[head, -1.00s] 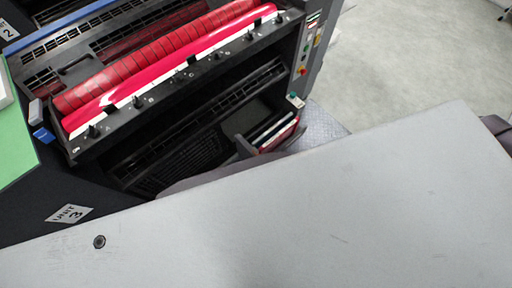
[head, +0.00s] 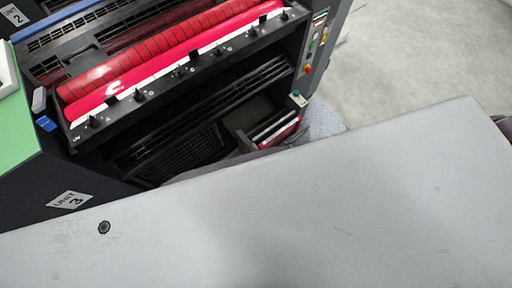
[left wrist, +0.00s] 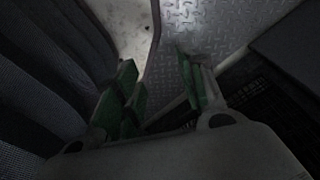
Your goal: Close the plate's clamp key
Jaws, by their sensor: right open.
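In the head view, a red and white plate (head: 147,79) lies along the red roller at upper left. A dark rail (head: 165,90) with several lettered black knobs runs along its front edge. One knob (head: 139,96) is among them; I cannot tell which is the clamp key, or how each is turned. Black tabs (head: 194,56) sit on the plate's white strip. My left gripper (left wrist: 157,70) shows in the left wrist view with green-padded fingers apart and nothing visible between them. It is apart from the plate, which that view does not show. I cannot make out my right gripper.
A large pale grey surface (head: 300,215) fills the lower head view. A control panel (head: 310,45) stands at the press's right end. Below is a recess with a small bin (head: 270,130). Open floor (head: 400,70) is upper right. Tread plate (left wrist: 205,25) shows beyond my left fingers.

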